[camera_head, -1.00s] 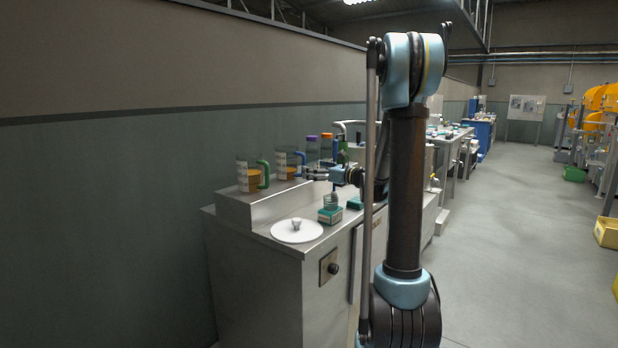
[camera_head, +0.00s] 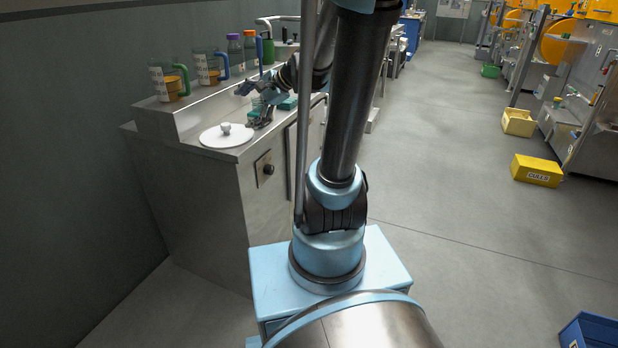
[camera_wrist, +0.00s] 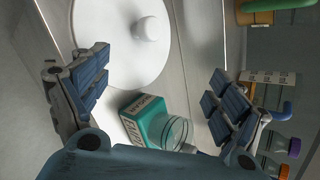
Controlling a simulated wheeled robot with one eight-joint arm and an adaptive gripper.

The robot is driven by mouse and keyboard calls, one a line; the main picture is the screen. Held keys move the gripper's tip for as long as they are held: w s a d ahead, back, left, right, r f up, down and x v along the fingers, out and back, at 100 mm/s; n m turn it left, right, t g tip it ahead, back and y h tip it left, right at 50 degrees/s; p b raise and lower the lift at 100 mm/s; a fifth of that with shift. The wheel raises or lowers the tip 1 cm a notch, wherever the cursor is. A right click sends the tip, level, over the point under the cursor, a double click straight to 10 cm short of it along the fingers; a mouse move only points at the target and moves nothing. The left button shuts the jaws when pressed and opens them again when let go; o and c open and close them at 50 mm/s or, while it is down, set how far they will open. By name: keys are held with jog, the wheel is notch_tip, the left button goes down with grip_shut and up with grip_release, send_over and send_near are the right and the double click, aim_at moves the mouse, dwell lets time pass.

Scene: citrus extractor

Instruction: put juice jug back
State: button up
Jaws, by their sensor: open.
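A clear juice jug with a green handle (camera_head: 168,82) stands upright on the counter's raised ledge, with orange juice low inside. A second clear jug with a blue handle (camera_head: 210,68) stands to its right, also holding some juice. Parts of the green-handled jug (camera_wrist: 262,10) and blue-handled jug (camera_wrist: 268,77) show at the right of the wrist view. My gripper (camera_head: 254,103) is open and empty in front of the ledge. In the wrist view its fingers (camera_wrist: 160,90) are spread wide, with no jug between them.
A round white lid with a knob (camera_head: 225,135) lies on the lower counter. A teal labelled box (camera_wrist: 150,121) and a small glass vessel (camera_wrist: 175,132) are close below my gripper. Bottles with purple (camera_head: 234,48) and orange lids (camera_head: 250,45) stand right of the jugs.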

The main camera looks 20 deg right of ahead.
jog(key=s+d+f+n+g+h, duration=0.1)
jog(key=s+d+f+n+h, duration=0.3)
jog(key=s, duration=0.8)
jog(key=s+d+f+n+g+h, duration=0.2)
jog(key=s+d+f+n+h, duration=0.3)
jog(key=s+d+f+n, duration=0.3)
jog(key=s+d+f, duration=0.1)
jog(key=s+d, duration=0.1)
jog(key=s, duration=0.2)
jog(key=shift+n, duration=0.3)
jog(key=shift+d+f, duration=0.1)
jog(key=shift+c, duration=0.3)
